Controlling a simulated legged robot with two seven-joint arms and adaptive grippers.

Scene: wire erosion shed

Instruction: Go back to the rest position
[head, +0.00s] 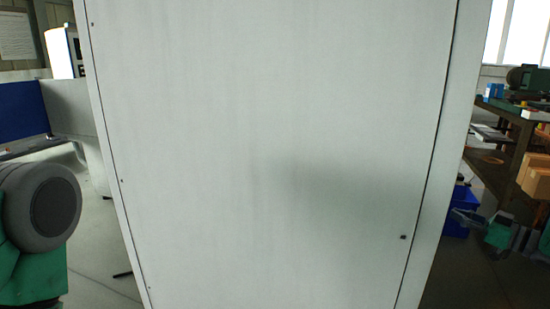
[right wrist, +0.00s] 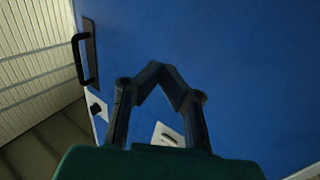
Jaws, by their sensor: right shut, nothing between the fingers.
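My right gripper (head: 466,217) shows small and low at the right edge of the head view, beside the large white panel. In the right wrist view its dark fingers (right wrist: 164,76) come together at the tips, shut with nothing between them. Behind them is a broad blue panel (right wrist: 240,70). My left gripper is not in view; only a grey joint and green link of my left arm show at the left edge of the head view.
A tall white panel (head: 270,130) fills the middle of the head view. In the right wrist view, the blue panel has a black handle (right wrist: 79,60) at left.

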